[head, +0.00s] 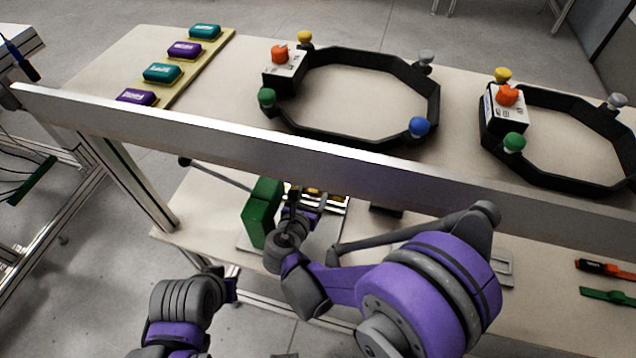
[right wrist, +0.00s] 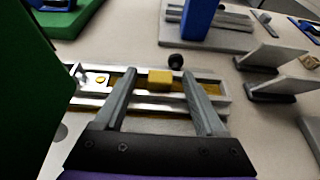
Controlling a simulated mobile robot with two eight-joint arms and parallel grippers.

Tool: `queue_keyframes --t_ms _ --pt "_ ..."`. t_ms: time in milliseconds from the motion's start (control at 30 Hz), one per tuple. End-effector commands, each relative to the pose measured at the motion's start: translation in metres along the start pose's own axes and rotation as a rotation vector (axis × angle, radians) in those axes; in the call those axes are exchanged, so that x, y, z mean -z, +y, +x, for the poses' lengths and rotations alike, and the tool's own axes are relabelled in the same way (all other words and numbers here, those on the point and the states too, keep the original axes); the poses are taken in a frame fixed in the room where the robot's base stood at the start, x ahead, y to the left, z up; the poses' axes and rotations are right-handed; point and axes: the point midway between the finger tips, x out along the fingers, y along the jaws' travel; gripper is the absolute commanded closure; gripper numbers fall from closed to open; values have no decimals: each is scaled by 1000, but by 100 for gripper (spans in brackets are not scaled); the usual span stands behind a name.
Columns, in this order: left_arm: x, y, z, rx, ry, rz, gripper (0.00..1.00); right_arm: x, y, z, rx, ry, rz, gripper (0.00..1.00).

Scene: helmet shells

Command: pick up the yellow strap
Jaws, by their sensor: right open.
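The yellow strap (right wrist: 160,79) shows in the right wrist view as a small yellow block on a darker yellow strip, lying in a silver metal channel (right wrist: 90,100). My right gripper (right wrist: 158,73) is open, with one finger on each side of the yellow block; I cannot tell whether they touch it. In the head view, my right gripper (head: 291,204) reaches down to the lower shelf beside the green block, and the strap is mostly hidden there. Only links of my left arm show at the bottom left; its gripper is not visible.
A tall green block (head: 261,212) stands close left of my right gripper. The upper shelf's metal front edge (head: 330,155) runs above it. Red (head: 603,268) and green (head: 608,296) straps lie on the lower shelf at right. A blue upright part (right wrist: 203,20) stands beyond the channel.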

Motion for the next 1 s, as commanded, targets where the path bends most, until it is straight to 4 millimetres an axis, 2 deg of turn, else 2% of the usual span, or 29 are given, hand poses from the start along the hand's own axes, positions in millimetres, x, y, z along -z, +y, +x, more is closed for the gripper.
queue_keyframes --t_ms 200,600,1000 --pt "-1 0 0 0 0 0 100 0 0 0 -1 0 0 28" --pt "0 0 0 0 0 0 100 0 0 0 -1 0 0 100" --pt "0 0 0 0 0 0 100 -2 0 -1 -1 0 0 100"
